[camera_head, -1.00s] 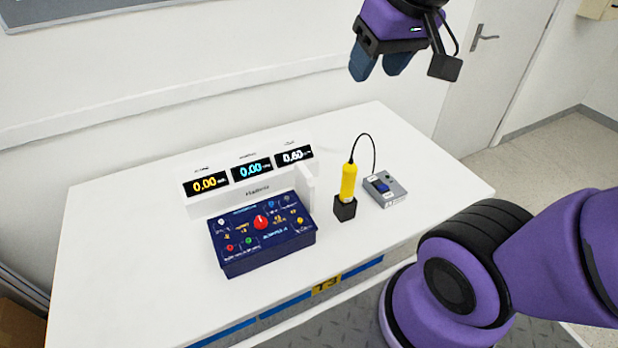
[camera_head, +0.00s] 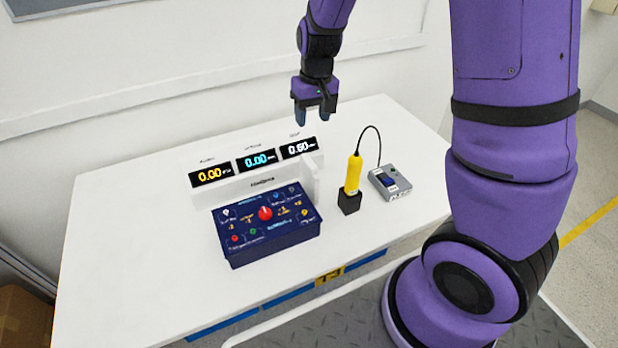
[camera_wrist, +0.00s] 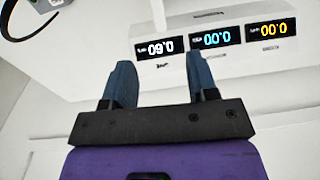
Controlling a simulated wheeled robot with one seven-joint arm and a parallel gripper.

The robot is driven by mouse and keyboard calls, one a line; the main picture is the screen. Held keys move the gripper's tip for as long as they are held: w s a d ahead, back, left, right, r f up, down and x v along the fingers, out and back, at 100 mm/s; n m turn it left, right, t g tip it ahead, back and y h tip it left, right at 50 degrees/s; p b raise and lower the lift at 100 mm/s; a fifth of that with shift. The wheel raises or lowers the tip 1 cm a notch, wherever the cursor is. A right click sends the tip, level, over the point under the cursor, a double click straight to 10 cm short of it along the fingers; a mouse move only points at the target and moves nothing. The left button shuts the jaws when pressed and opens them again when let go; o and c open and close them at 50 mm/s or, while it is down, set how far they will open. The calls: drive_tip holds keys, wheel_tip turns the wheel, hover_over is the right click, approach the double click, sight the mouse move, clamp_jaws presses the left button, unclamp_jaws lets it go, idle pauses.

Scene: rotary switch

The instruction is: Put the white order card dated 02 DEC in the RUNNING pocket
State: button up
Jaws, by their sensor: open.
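No order card and no RUNNING pocket shows in either view. My gripper (camera_head: 315,108) hangs in the air above the back of the white table (camera_head: 120,230), behind the right end of the display unit (camera_head: 250,185). Its two blue-grey fingers point down and stand apart, with nothing between them. In the wrist view my gripper (camera_wrist: 160,80) also shows open and empty, with the display unit (camera_wrist: 215,65) beyond it, upside down.
A dark blue box with a red knob (camera_head: 265,213) stands before the displays. Right of it are a yellow tool (camera_head: 353,174) in a black holder and a grey switch box (camera_head: 390,182) joined by a cable. The table's left side is clear.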

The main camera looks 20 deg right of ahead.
approach(309, 160)
drive_tip(key=shift+w+f+g+h, duration=0.1)
drive_tip(key=shift+w+g+h, duration=0.2)
drive_tip(key=shift+w, duration=0.05)
wheel_tip(309, 160, down, 5)
drive_tip(key=shift+a+f, duration=0.1)
drive_tip(key=shift+f, duration=0.15)
drive_tip(key=shift+s+a+f, duration=0.1)
drive_tip(key=shift+f, duration=1.2)
drive_tip(key=shift+s+a+f, duration=0.1)
drive_tip(key=shift+f, duration=1.2)
clamp_jaws()
